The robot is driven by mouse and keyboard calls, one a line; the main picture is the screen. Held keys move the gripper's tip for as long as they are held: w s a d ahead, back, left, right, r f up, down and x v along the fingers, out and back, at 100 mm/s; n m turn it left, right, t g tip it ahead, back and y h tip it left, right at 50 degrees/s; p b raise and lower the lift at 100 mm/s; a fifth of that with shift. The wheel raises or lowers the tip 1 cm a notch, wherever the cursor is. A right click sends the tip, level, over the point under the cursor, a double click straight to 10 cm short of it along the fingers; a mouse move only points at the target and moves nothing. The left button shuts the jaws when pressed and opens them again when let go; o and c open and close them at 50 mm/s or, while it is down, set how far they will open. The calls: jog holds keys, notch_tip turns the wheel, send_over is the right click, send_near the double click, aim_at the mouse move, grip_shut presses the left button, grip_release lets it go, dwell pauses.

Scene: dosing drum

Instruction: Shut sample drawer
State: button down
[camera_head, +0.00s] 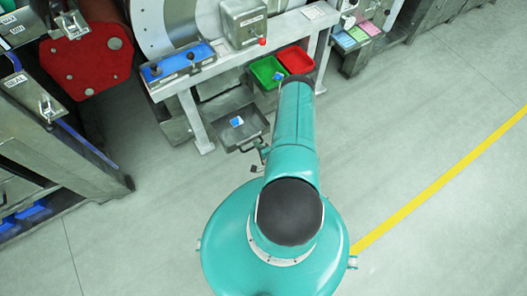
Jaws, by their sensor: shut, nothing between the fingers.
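The sample drawer (222,133) is a dark grey open-topped tray, pulled out below the grey bench at upper centre. A small blue and white item (237,121) lies in it. My gripper (260,155) shows only as small dark parts at the left edge of my teal arm, close to the drawer's front right corner. It is shut and holds nothing. My arm hides most of it, and I cannot tell whether it touches the drawer.
Green (267,72) and red (296,60) trays sit right of the drawer under the bench. A blue control panel (183,65) lies on the bench above. A bench leg (195,120) stands left of the drawer. The floor (400,150) to the right is clear.

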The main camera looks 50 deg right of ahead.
jog(key=shift+w+d+r, duration=0.1)
jog(key=shift+w+d, duration=0.1)
jog(key=shift+w, duration=0.6)
jog(key=shift+w+d, duration=0.2)
jog(key=shift+w, duration=0.55)
jog(key=shift+w, duration=0.1)
send_over(242, 129)
jog(key=shift+w, duration=0.15)
